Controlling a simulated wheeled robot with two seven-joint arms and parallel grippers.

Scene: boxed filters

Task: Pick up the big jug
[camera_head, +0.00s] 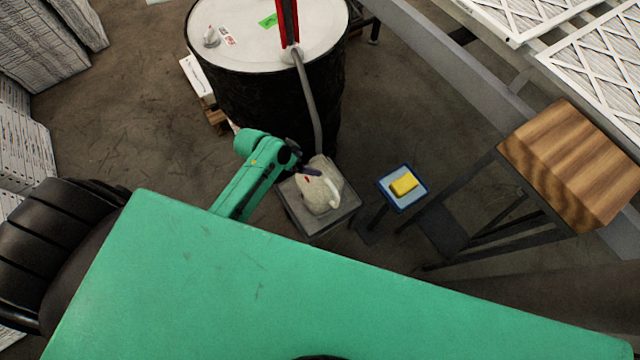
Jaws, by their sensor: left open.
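The big jug (316,194) is a beige, rounded container with a pale handle on its right side. It stands on a small grey stand (337,219) in the middle of the view. My left gripper (308,171) is at the end of the green arm, at the upper left of the jug. It is open, with its dark fingers over or beside the jug's upper part; I cannot tell whether they touch it. The jug's upper left is partly hidden by the gripper. My right gripper does not show.
A black drum (262,88) with a white lid and a grey hose stands just behind the jug. Right of it are a small blue-topped stand (417,197) with a yellow block (404,184) and a wooden-topped stool (575,160). Boxed filters (35,40) are stacked at left.

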